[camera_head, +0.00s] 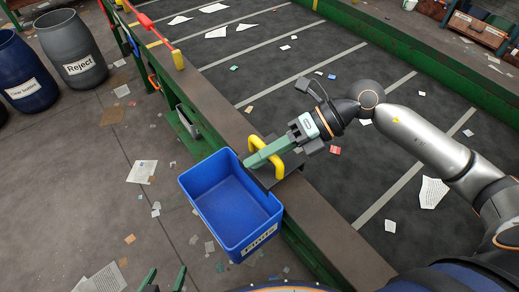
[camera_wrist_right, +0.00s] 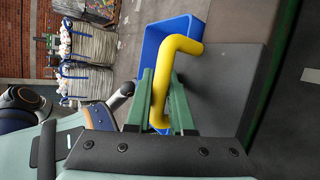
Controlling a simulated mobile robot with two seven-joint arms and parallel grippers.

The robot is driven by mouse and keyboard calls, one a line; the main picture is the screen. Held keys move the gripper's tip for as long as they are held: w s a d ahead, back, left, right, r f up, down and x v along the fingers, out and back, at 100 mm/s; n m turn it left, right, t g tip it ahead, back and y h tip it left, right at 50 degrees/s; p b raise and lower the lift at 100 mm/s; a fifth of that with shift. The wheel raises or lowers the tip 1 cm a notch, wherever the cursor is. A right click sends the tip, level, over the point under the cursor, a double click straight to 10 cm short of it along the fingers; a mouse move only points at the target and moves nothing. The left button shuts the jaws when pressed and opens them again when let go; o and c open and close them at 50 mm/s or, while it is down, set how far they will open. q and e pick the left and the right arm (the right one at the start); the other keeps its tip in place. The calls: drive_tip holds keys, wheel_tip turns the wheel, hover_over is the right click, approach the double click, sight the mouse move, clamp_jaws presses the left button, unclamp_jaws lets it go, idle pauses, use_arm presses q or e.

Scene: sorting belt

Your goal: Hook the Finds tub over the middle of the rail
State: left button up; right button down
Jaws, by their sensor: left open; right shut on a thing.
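The blue Finds tub (camera_head: 205,205) is beside the outer, left side of the belt's rail (camera_head: 225,112), upright and empty, its label facing the front. A dark grey plate (camera_head: 287,163) with a yellow handle (camera_head: 282,143) is at its rail side, above the rail top; I cannot tell whether it touches the rail. My right gripper (camera_head: 262,154) is shut on the yellow handle. In the right wrist view the handle (camera_wrist_right: 180,45) passes between the green fingers (camera_wrist_right: 160,100), with the tub (camera_wrist_right: 170,35) behind. My left gripper (camera_head: 164,281) is open and empty at the bottom edge.
Scraps of paper lie on the belt (camera_head: 330,130) and floor. A grey Reject barrel (camera_head: 72,50) and a dark blue barrel (camera_head: 22,75) stand at the upper left. A red-and-yellow lever (camera_head: 160,40) and a grey holder (camera_head: 187,121) are farther along the rail.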

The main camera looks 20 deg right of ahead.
drive_tip(key=shift+d+r+p, duration=0.15)
drive_tip(key=shift+r+p, duration=0.55)
drive_tip(key=shift+r, duration=0.25)
drive_tip(key=shift+d+r+p, duration=0.1)
drive_tip(key=shift+r+p, duration=0.55)
drive_tip(key=shift+r, duration=0.35)
